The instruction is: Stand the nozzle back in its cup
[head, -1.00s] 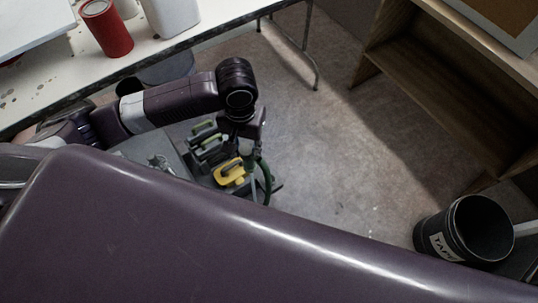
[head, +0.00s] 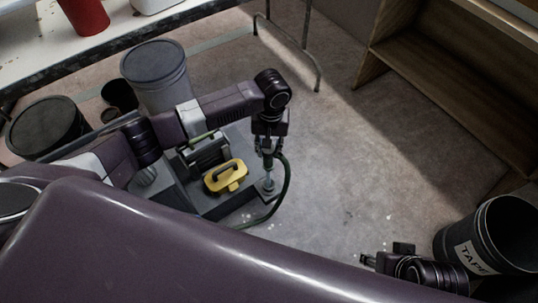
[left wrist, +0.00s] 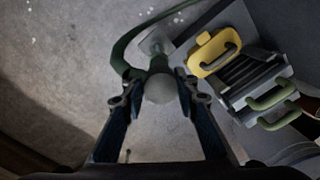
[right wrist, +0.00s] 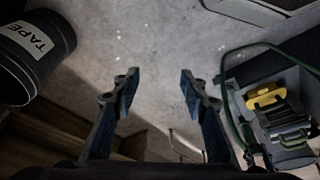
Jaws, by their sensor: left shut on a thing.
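My left gripper (head: 268,146) is shut on the nozzle (head: 268,166), which hangs roughly upright below the fingers. In the left wrist view the nozzle's round grey end (left wrist: 158,88) sits between the fingertips, and a green hose (head: 285,180) curves away from it. A small light grey holder, seemingly the cup (head: 266,188), is directly under the nozzle at the right edge of a grey unit (head: 215,205). I cannot tell whether the nozzle's lower end is inside it or just above. My right gripper (right wrist: 155,80) is open and empty above the floor.
A yellow handled block (head: 226,176) and green-handled parts (right wrist: 293,138) sit on the grey unit, close left of the nozzle. Lidded bins (head: 155,70) stand behind. A black TAPE bin (head: 468,250) is at the right, near my right gripper. The middle floor is clear.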

